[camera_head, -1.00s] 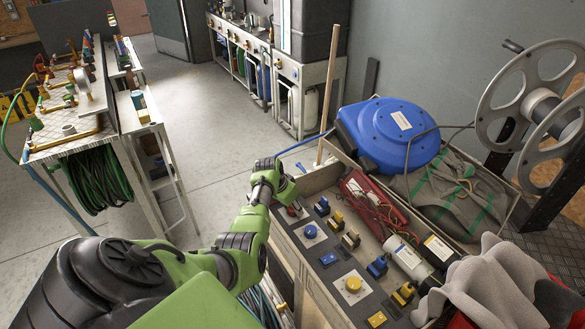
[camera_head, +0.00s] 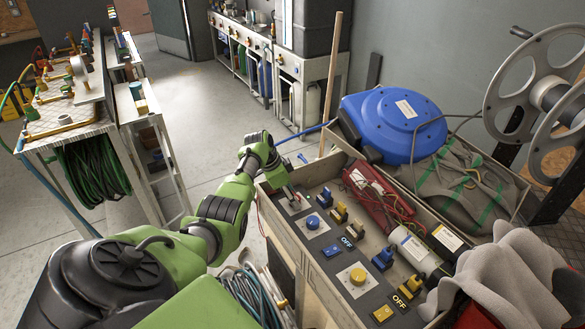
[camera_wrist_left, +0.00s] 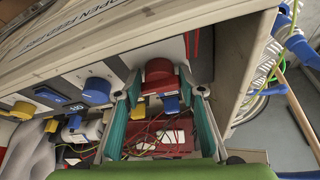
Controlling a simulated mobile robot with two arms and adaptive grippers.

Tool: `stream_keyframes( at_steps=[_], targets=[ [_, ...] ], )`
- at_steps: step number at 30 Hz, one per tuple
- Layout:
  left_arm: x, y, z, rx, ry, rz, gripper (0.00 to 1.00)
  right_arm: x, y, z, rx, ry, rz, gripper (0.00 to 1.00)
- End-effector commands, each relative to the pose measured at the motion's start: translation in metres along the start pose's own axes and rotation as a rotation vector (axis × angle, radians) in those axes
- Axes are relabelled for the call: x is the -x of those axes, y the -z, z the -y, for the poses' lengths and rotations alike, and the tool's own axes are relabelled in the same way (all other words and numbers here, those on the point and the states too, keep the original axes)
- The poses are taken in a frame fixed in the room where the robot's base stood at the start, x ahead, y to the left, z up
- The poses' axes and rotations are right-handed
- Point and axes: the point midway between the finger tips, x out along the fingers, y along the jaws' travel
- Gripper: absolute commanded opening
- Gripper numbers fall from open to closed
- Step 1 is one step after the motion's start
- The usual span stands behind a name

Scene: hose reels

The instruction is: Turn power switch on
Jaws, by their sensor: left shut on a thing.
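A red knob (camera_wrist_left: 158,72) sits on a pale plate at the far left end of the control panel (camera_head: 322,240). My left gripper (camera_head: 292,196) reaches down to that end in the head view and mostly covers the knob there. In the left wrist view my left gripper (camera_wrist_left: 160,86) has one finger on each side of the red knob and is shut on it. Blue (camera_head: 312,222) and yellow (camera_head: 358,276) round knobs and blue (camera_head: 331,251) and yellow (camera_head: 382,314) rocker switches follow along the panel. My right gripper is not in view.
Behind the panel, a tray holds a red tool (camera_head: 375,200) with wires and a grey cylinder (camera_head: 412,247). A blue hose reel (camera_head: 395,120) and grey cloth (camera_head: 505,275) lie close by. A wooden pole (camera_head: 331,85) stands beyond the gripper.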

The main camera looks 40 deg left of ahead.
Motion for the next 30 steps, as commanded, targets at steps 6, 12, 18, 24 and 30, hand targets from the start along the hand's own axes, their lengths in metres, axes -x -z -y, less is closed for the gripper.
stream_keyframes(
  at_steps=[6,12,18,24,30],
  targets=[
    [-0.001,-0.001,-0.001,-0.008,-0.005,0.004,0.15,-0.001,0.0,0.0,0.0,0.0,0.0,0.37],
    [-0.001,-0.001,-0.001,-0.008,-0.005,0.004,0.15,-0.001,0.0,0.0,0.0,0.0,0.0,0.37],
    [0.0,-0.001,-0.001,-0.007,-0.004,0.003,0.45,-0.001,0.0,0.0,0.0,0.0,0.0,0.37],
    [0.001,0.0,0.0,-0.006,-0.002,0.001,0.45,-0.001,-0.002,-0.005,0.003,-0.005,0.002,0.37],
    [0.017,0.0,0.001,-0.007,0.0,0.0,0.45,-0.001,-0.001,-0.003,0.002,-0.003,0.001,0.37]
  ],
)
